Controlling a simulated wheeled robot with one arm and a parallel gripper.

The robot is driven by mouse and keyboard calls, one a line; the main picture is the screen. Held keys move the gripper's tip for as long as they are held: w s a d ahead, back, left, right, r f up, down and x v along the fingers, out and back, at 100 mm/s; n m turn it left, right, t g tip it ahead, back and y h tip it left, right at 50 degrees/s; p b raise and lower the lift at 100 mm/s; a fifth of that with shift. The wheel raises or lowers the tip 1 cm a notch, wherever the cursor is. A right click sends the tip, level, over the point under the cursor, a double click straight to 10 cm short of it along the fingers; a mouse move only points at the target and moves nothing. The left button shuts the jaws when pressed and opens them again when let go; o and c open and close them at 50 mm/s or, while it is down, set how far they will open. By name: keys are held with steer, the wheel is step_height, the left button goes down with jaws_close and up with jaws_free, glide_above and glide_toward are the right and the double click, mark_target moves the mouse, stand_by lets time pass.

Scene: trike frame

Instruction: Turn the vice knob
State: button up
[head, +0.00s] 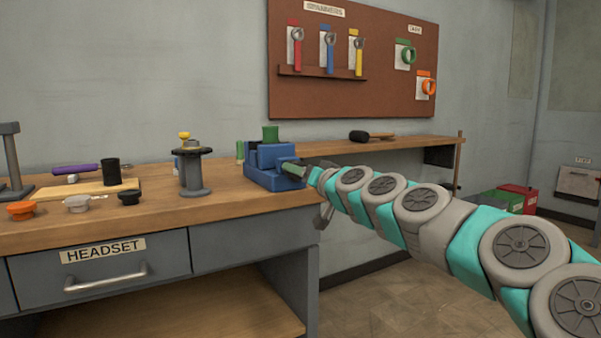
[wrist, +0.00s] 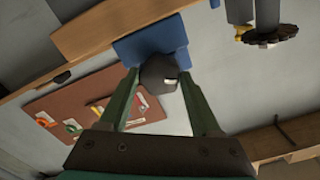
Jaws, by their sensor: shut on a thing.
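The vice also shows in the wrist view (wrist: 152,46). The dark vice knob (wrist: 158,75) sits between the two green fingers of my gripper (wrist: 160,90) in the wrist view. My gripper is shut on the knob. In the head view my gripper (head: 301,171) reaches the vice's right side, and the knob is hidden there.
The workbench (head: 240,195) holds a grey stand (head: 194,172) left of the vice. Several small parts lie further left. A mallet (head: 368,135) lies on the rear shelf. A pegboard (head: 345,95) with tools hangs behind. Red and green bins (head: 515,198) stand at the right.

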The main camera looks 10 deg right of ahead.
steer(key=shift+m+p, duration=2.5)
steer(key=shift+m, duration=3.5)
steer(key=o, duration=1.4)
steer(key=shift+c, duration=0.2)
steer(key=shift+s, duration=0.1)
steer(key=v, duration=0.7)
steer(key=shift+s+d+b, duration=0.15)
steer(key=shift+s+b, duration=0.1)
steer(key=shift+b, duration=0.15)
